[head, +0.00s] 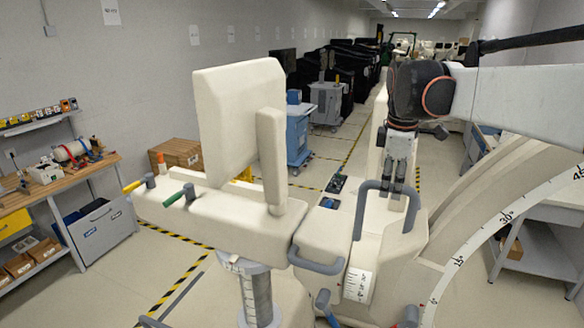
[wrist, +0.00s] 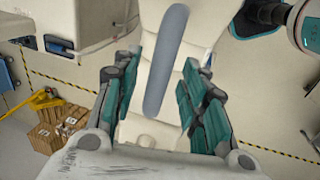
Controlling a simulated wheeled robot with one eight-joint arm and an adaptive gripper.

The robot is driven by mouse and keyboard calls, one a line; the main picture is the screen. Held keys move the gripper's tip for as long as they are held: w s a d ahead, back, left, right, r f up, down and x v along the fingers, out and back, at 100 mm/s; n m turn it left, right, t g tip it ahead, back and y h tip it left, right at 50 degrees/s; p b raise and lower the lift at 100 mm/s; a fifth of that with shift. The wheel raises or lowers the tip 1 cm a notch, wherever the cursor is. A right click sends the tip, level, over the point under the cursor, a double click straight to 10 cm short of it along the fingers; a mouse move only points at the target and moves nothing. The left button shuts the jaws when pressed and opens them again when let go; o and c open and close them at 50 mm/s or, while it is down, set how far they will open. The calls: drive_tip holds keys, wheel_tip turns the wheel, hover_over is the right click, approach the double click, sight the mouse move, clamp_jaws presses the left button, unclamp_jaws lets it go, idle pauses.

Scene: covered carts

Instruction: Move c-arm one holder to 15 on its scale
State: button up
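The c-arm's cream holder block (head: 325,232) stands in the middle of the head view, with a grey loop handle (head: 363,212) on its top. The curved c-arm (head: 482,225) rises to the right, its white scale strip (head: 483,239) marked 15, 30 and 45. A small plate with ticks (head: 358,285) is on the block's front; I cannot read a setting. My gripper (head: 397,188) points down at the handle's top. In the wrist view my gripper (wrist: 163,80) is open, and the grey handle bar (wrist: 165,60) shows between its fingers, apart from both pads.
A second grey handle (head: 318,264) sits lower on the block. A cream monitor (head: 238,112) and a column with a scale (head: 257,295) stand left. A workbench (head: 60,185) lines the left wall; a blue cart (head: 298,135) stands behind.

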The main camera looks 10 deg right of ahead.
clamp_jaws()
drive_tip(key=shift+s+a, duration=0.1)
drive_tip(key=shift+s, duration=0.05)
